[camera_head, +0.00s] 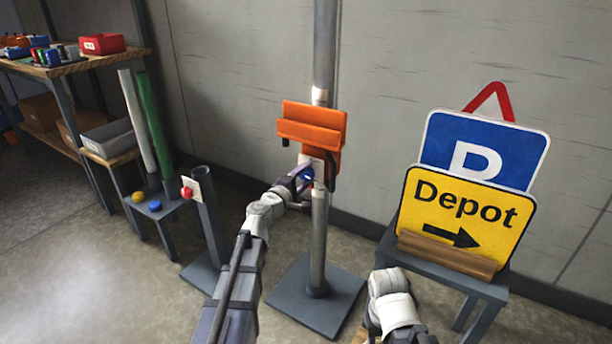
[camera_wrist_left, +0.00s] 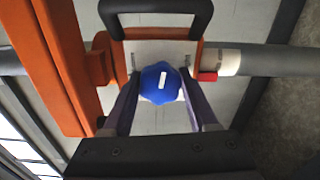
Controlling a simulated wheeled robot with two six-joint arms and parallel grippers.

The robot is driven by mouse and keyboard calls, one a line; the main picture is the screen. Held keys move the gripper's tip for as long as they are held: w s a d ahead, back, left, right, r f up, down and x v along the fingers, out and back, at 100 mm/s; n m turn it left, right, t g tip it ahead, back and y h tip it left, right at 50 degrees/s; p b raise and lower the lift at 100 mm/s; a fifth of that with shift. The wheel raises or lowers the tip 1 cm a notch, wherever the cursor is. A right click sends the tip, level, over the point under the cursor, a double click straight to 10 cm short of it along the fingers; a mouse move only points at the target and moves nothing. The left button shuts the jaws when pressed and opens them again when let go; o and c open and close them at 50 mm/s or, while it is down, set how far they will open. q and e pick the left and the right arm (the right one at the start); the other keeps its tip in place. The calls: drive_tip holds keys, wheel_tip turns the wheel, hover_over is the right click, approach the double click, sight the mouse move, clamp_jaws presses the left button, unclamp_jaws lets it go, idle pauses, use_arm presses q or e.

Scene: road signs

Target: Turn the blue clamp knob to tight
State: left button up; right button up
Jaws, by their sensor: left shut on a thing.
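The blue clamp knob (camera_wrist_left: 160,83) sits on a pale plate of the orange clamp (camera_wrist_left: 62,60) in the left wrist view. A white mark shows on the knob's face. The two fingers of my left gripper (camera_wrist_left: 162,100) are on either side of the knob and shut on it. In the head view, my left gripper (camera_head: 303,180) reaches the plate below the orange clamp (camera_head: 312,125), and the knob (camera_head: 308,173) is mostly hidden there. The clamp is on an upright grey post (camera_head: 318,240). My right arm shows at the lower right, but its fingertips are not visible.
A second post (camera_head: 205,220) with a red knob (camera_head: 186,192) stands to the left. A yellow Depot sign (camera_head: 462,215) and a blue parking sign (camera_head: 485,150) stand on a stand at the right. A shelf with bins (camera_head: 102,44) is at the far left.

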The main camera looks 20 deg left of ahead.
use_arm(q)
drive_tip(key=m, duration=0.4)
drive_tip(key=shift+m, duration=0.3)
drive_tip(key=m, duration=0.5)
drive_tip(key=shift+f, duration=0.1)
drive_tip(key=m, duration=0.5)
drive_tip(key=shift+m, duration=2.6)
drive_tip(key=o, duration=1.4)
drive_tip(key=shift+a, duration=0.1)
drive_tip(key=shift+c, duration=0.2)
drive_tip(key=shift+s, duration=0.1)
